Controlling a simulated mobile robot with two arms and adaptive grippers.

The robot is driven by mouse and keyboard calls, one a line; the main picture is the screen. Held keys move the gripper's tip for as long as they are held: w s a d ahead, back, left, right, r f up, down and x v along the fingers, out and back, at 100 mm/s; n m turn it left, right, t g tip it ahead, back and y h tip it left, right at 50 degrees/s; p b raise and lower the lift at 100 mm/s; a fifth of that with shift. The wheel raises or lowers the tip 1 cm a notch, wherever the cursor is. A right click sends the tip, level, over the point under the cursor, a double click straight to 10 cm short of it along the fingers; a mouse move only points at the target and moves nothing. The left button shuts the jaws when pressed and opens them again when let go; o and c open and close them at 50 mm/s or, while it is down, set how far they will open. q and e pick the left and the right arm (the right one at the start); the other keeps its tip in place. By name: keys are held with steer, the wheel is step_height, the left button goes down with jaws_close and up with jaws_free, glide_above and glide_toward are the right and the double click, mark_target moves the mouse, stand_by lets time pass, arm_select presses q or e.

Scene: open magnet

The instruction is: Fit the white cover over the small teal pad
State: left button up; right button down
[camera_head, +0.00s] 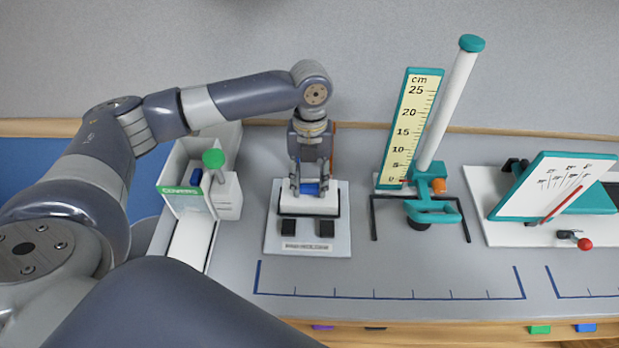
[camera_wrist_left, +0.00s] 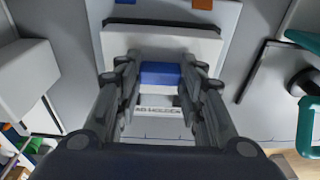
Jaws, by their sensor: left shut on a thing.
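My left gripper (camera_head: 310,188) points down over a pale holder board (camera_head: 335,243), and it also shows in the wrist view (camera_wrist_left: 160,80). It is shut on the blue grip (camera_wrist_left: 160,73) of the white cover (camera_wrist_left: 160,45). In the head view the white cover (camera_head: 310,206) is at the middle of the board, below my fingers. A dark edge shows around it; I cannot tell whether it is fully seated. The small teal pad is not visible; the cover or gripper may hide it. My right gripper is not in view.
A white bin labelled COVERS (camera_head: 186,206), with a blue item inside, and a green-knobbed dispenser (camera_head: 214,160) stand left. A centimetre scale (camera_head: 411,125) and tilted tube (camera_head: 450,105) stand right. The front grey table is clear.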

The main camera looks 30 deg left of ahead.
arm_select(q)
steer(key=o, duration=0.9)
steer(key=shift+o, duration=0.2)
steer(key=shift+r, duration=0.15)
step_height(320, 180, up, 12)
steer(key=w, duration=0.1)
steer(key=shift+w+a, duration=0.15)
steer(key=shift+a, duration=0.2)
steer(key=shift+f, duration=0.3)
